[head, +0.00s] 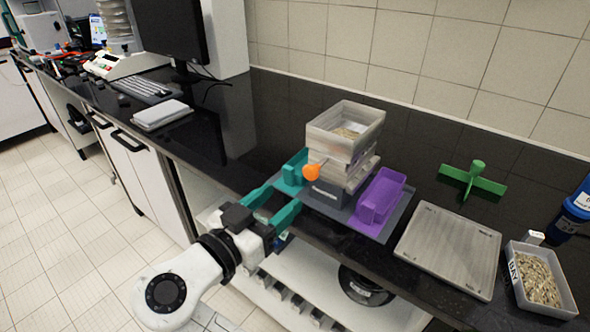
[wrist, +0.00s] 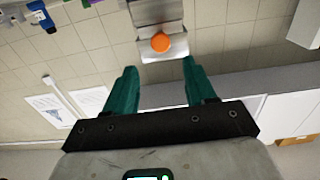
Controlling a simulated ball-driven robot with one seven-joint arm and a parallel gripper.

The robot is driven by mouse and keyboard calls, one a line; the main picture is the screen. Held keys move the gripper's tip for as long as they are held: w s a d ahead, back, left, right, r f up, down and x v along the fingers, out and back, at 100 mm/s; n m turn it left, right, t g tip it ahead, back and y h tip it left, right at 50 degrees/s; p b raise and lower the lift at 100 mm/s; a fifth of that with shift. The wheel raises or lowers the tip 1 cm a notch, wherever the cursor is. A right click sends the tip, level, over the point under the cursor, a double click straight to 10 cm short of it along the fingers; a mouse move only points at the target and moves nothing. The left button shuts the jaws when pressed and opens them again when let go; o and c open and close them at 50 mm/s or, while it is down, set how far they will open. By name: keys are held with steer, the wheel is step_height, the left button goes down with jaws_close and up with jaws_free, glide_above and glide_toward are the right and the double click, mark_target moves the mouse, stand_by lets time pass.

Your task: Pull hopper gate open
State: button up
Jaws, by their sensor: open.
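The hopper (head: 345,127) is a clear grey square bin with grainy material inside, on top of a stacked sieve unit (head: 330,192). A round orange knob (head: 311,172) sticks out at the front left of the stack, below the hopper. In the wrist view the orange knob (wrist: 160,42) sits on a grey metal piece (wrist: 158,16), which looks like the gate. My gripper (head: 285,195) has teal fingers spread apart and empty, in front of the knob. In the wrist view the knob is beyond the gripper (wrist: 160,66), centred between the fingertips and apart from them.
Further right are a flat grey tray (head: 448,248), a green cross-shaped piece (head: 472,180) and a tub of grains (head: 540,280). The black counter is clear left of the stack.

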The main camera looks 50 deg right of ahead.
mark_target(309, 174)
steer(key=d, duration=0.3)
steer(key=d+p, duration=0.1)
steer(key=d, duration=0.3)
steer(key=d+p, duration=0.1)
steer(key=d, duration=0.2)
steer(key=shift+w+d, duration=0.25)
steer(key=shift+d, duration=0.15)
steer(key=shift+c, duration=0.3)
jaws_close()
